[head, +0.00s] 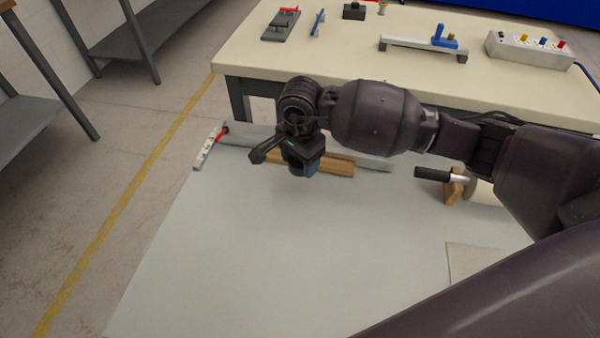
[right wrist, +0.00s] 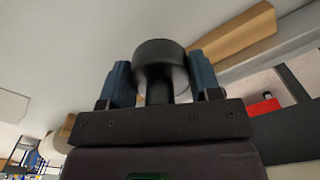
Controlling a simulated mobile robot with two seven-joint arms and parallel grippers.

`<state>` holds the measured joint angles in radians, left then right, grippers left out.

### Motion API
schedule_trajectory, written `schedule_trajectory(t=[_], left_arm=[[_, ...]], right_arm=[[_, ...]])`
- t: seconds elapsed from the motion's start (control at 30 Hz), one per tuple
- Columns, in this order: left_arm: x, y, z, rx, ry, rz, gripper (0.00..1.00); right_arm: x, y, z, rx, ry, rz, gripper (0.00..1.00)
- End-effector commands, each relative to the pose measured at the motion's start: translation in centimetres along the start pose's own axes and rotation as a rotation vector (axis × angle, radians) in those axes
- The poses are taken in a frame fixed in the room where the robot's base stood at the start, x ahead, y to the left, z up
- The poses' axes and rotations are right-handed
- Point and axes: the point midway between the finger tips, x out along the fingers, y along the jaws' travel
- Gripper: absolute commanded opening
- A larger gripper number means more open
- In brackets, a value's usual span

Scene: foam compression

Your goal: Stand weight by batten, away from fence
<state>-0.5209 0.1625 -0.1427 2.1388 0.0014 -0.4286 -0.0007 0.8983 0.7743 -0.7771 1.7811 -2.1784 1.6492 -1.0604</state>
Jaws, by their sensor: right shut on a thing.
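My right gripper (head: 302,170) is over the pale table, close to the wooden batten (head: 335,166) and in front of the long grey fence (head: 375,163). In the right wrist view, the blue fingers of the right gripper (right wrist: 161,85) are shut on a dark round weight (right wrist: 162,58) by its narrow neck. The batten (right wrist: 232,42) shows beyond the weight at upper right, with the fence (right wrist: 265,65) alongside it. In the head view the gripper hides the weight and part of the batten; I cannot tell if the weight touches the table. My left gripper is out of view.
A black-handled roller (head: 435,174) on a wooden rest and a beige sheet (head: 470,262) are at right. The table's front middle (head: 240,260) is clear. Another bench (head: 350,75) stands behind.

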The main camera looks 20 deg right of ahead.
Motion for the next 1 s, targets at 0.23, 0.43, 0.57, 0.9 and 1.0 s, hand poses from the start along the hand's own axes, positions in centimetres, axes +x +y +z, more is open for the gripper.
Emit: schedule_trajectory(t=[0.23,0.43,0.57,0.9,1.0], left_arm=[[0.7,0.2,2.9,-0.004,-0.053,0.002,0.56],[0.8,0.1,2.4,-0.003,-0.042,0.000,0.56],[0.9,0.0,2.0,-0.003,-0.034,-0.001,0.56],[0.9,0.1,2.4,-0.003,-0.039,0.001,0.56],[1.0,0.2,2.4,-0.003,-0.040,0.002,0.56]], right_arm=[[4.4,0.1,0.7,-0.009,-0.006,0.010,0.13],[5.3,-0.1,1.0,-0.014,-0.002,0.002,0.13],[5.0,-0.1,0.9,-0.013,0.000,-0.001,0.13],[5.5,0.0,0.9,-0.012,0.000,0.002,0.68],[5.5,0.0,0.9,-0.012,0.000,0.002,0.68]])
